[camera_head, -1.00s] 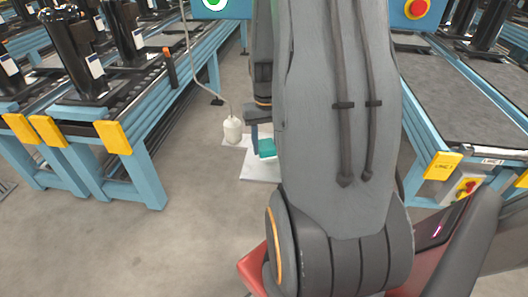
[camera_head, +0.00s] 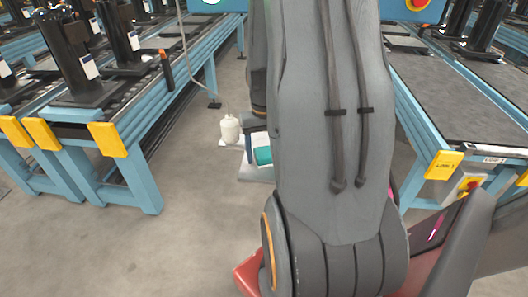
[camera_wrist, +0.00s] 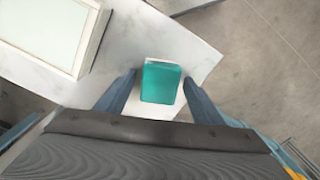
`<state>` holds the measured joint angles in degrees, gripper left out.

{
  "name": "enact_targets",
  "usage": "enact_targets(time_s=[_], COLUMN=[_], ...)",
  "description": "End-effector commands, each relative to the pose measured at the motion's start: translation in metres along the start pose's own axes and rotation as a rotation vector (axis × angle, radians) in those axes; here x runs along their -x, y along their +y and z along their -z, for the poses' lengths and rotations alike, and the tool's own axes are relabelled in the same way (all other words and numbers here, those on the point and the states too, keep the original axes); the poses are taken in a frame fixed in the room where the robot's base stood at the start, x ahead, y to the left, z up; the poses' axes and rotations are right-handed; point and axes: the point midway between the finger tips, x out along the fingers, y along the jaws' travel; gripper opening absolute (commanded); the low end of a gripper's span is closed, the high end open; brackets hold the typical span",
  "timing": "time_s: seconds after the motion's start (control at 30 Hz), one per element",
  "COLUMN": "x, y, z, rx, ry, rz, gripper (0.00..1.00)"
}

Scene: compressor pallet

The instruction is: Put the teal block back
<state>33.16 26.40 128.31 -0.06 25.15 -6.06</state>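The teal block (camera_head: 264,156) is low down beside the white slab's surface in the head view, partly hidden by my arm. In the wrist view the teal block (camera_wrist: 160,83) shows between the two blue fingers, above a white marbled surface (camera_wrist: 178,45). My gripper (camera_wrist: 160,78) is open around it. A narrow gap shows at the left finger; the right finger is very close to the block. I cannot tell whether the block rests flat. One blue finger of my gripper (camera_head: 250,146) also shows in the head view.
A pale framed panel (camera_wrist: 50,32) lies at upper left in the wrist view. Blue conveyor frames (camera_head: 150,185) stand left and right (camera_head: 425,140). The grey floor between them is mostly clear.

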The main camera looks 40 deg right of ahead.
Motion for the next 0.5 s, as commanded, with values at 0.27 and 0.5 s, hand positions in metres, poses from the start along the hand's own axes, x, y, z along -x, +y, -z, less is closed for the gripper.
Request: enact_targets(time_s=[0.27,0.5], x=[0.006,0.037], y=[0.0,0.0], z=[0.001,0.002], rx=[0.0,0.0], ry=[0.001,0.006], rz=[0.0,-0.001], gripper=[0.61,0.61])
